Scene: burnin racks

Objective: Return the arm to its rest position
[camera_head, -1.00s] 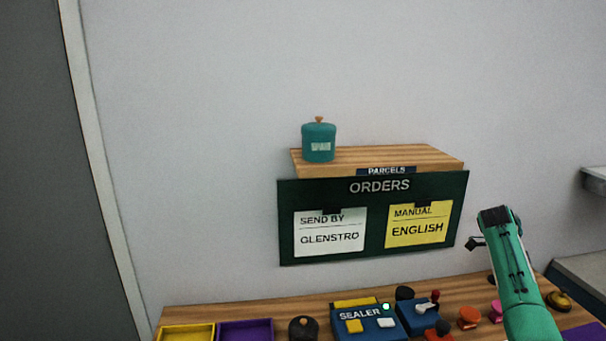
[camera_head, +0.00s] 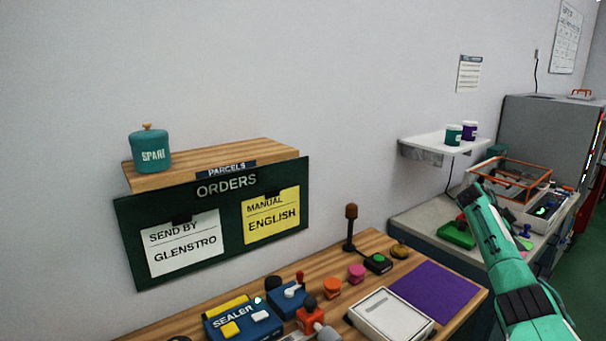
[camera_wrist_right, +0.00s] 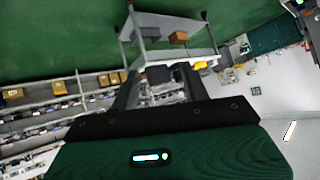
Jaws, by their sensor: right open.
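My right arm is green with a dark end and comes in from the lower right in the head view. Its gripper (camera_head: 474,192) is raised in front of the side bench at the right, apart from the things on the wooden table. In the right wrist view the dark gripper (camera_wrist_right: 160,85) shows with nothing seen held in it, and the room behind it appears tilted. The right gripper is open. My left gripper is not in either view.
The wooden table (camera_head: 378,246) carries a blue sealer (camera_head: 240,318), a white device (camera_head: 392,314), a purple mat (camera_head: 434,290) and several knobs. A dark orders board (camera_head: 130,250) stands behind. A white wall shelf (camera_head: 425,148) and an orange-framed fixture (camera_head: 520,170) are at right.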

